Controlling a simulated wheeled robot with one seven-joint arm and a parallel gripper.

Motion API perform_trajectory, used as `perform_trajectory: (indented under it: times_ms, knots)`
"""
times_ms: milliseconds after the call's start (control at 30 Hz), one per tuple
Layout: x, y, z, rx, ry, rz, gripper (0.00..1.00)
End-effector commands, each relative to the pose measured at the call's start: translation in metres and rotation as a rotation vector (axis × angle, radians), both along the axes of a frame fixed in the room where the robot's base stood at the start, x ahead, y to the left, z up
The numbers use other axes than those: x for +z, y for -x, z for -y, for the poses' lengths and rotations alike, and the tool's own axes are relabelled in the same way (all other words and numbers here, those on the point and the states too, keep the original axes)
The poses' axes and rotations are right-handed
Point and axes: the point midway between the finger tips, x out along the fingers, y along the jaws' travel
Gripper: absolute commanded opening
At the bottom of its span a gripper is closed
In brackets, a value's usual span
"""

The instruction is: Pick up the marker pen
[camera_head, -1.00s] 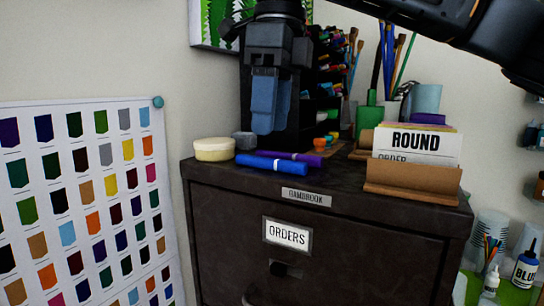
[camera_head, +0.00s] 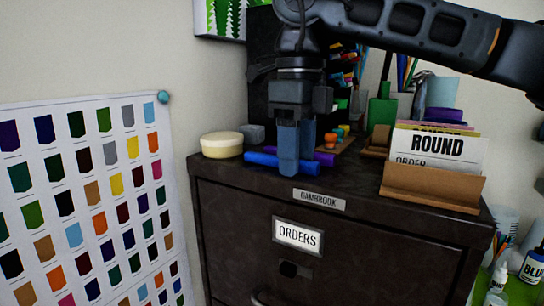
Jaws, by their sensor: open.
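A blue marker pen (camera_head: 262,159) lies on top of the dark cabinet, near its front edge. A purple marker (camera_head: 325,158) lies just behind it to the right. My gripper (camera_head: 298,166) points straight down over the blue pen with its fingers open. The nearer finger hangs in front of the pen and covers part of its middle. The other finger shows behind and to the right. I cannot tell whether either finger touches the pen.
The dark cabinet (camera_head: 240,177) has a round cream tub (camera_head: 222,145) and a small grey block (camera_head: 252,133) at left. A brown card holder (camera_head: 432,184) stands at right. Behind are a dark marker rack and a green bottle (camera_head: 381,113). A colour chart (camera_head: 85,200) hangs at left.

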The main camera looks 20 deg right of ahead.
Motion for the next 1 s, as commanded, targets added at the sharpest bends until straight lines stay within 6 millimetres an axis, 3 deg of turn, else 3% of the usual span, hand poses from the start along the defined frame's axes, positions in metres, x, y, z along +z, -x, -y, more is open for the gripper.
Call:
perform_trajectory:
  times_ms: [133,667,1000]
  knots:
    - [-0.0002,0.0000,0.0000,0.000,0.000,0.000,0.51]
    - [0.0001,0.0000,0.0000,0.000,0.000,0.000,0.00]
    - [0.0014,-0.0001,0.0000,0.000,0.000,0.000,0.00]
